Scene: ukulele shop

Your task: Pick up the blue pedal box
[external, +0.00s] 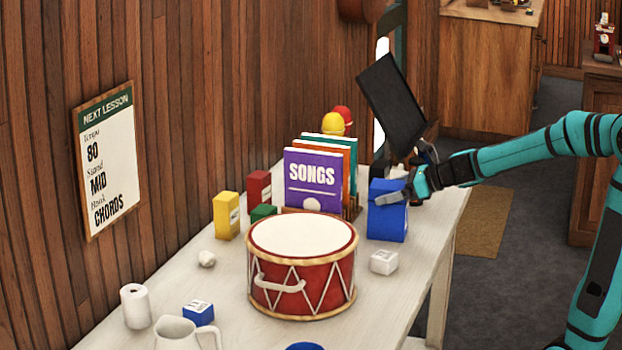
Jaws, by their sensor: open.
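A tall blue box (388,222) stands upright on the white table, right of the songbooks. My gripper (392,193) is at its upper part, reaching in from the right, with the jaws open. A pale finger shows in front of the box; the other finger is hard to make out, and I cannot tell if either touches it. A smaller blue box (198,315) with a pale labelled top lies at the table's front left. No readable label shows which blue box is the pedal box.
A red drum (301,283) fills the middle of the white table (222,284). Songbooks (312,181) stand behind it. A small white box (384,262) sits before the tall blue box. A dark panel (392,100) rises behind my gripper. A white jug (175,334) is at front left.

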